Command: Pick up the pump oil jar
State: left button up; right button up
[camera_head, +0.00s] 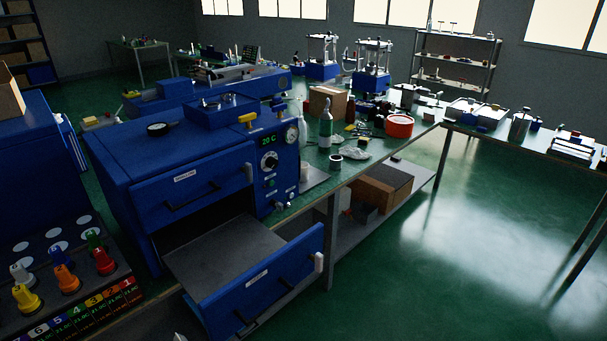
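No label reading pump oil can be made out, so I cannot tell for sure which container is the pump oil jar. A white bottle (301,122) stands just behind the oven's right side. Neither of my grippers can be made out; a small grey tip at the bottom edge is too cut off to identify.
The blue oven (190,150) has its lower drawer (265,285) pulled open, jutting forward. A cardboard box (328,103) and a red pot (399,126) stand near the bottles. Colored knobs (67,278) fill a rack at left. The green floor at right is clear.

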aim_at(305, 166)
jog(key=i+l+z, duration=0.65)
jog(key=i, duration=0.2)
jog(key=i+l+z, duration=0.3)
jog(key=i, duration=0.2)
jog(key=i+z, duration=0.3)
jog(key=i, duration=0.15)
jog(key=i+u, duration=0.45)
jog(key=i+l+u, duration=0.1)
jog(key=i+u, duration=0.15)
jog(key=u, duration=0.2)
